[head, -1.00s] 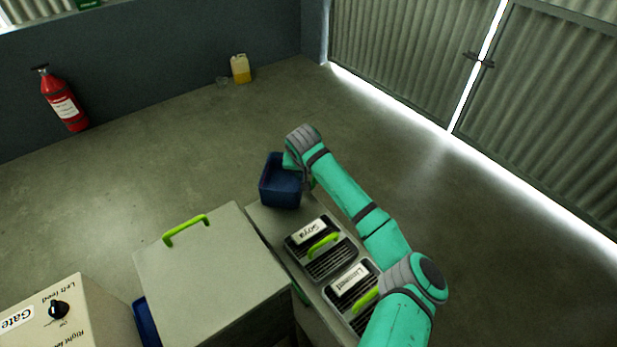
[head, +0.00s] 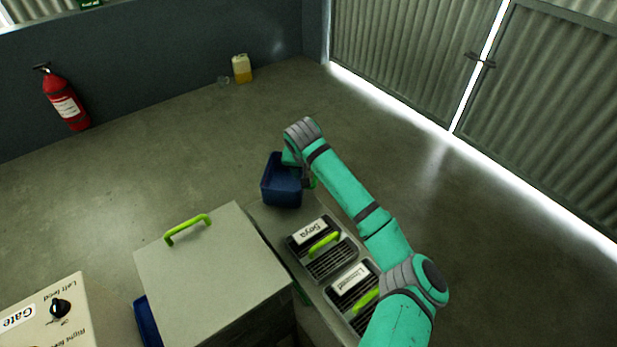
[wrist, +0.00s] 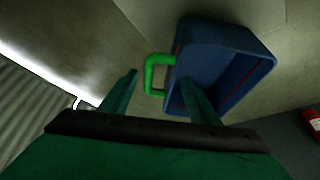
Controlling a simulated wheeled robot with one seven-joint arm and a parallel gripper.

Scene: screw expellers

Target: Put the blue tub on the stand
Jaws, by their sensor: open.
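A blue tub (head: 283,190) sits at the far end of the bench, beyond two grated trays. In the wrist view the tub (wrist: 222,65) shows its open top and a green handle (wrist: 157,74) on its side. My gripper (wrist: 155,90) is open, with one finger left of the handle and the other overlapping the tub's near wall in the picture. The handle lies between the fingers and appears ungripped. In the head view my wrist hides part of the tub's rim. I cannot tell which surface is the stand. Another blue object (head: 147,322) shows partly behind the grey box at lower left.
Grated trays labelled Soya (head: 322,248) and Linseed (head: 354,290) have green handles. A grey box (head: 213,275) with a green lid handle stands left of them. A Gate control panel (head: 48,318) is at lower left. A fire extinguisher (head: 66,101) hangs on the wall. The floor beyond is mostly clear.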

